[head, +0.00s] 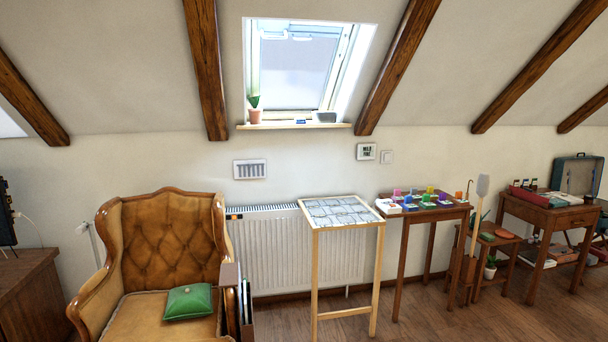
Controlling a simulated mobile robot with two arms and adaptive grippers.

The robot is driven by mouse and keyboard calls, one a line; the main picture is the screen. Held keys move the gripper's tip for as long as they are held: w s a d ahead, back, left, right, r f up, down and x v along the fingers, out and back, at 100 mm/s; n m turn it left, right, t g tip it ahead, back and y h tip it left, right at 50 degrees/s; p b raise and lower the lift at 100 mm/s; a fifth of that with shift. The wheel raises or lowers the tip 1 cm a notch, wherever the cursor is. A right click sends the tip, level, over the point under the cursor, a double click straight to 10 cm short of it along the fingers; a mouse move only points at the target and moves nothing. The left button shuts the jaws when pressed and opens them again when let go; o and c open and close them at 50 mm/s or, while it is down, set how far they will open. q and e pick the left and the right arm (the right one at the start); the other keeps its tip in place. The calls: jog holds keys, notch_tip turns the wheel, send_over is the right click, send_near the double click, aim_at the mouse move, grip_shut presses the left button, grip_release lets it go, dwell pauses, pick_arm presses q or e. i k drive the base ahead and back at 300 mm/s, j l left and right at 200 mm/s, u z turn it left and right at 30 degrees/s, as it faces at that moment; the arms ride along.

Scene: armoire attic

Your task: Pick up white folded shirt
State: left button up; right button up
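I cannot make out a white folded shirt in the head view. A small white item (388,206) lies on the front left corner of the brown side table, but it is too small to tell what it is. Neither of my grippers shows in this view.
A tufted tan armchair (165,240) with a green cushion (188,302) stands at left. A tall light-wood stand (316,262), a brown side table (432,214) and a desk (549,216) line the wall by the radiator (290,256). Wooden floor (440,322) is clear at front right.

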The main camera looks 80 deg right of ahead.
aim_at(571, 200)
jog(key=z, duration=4.25)
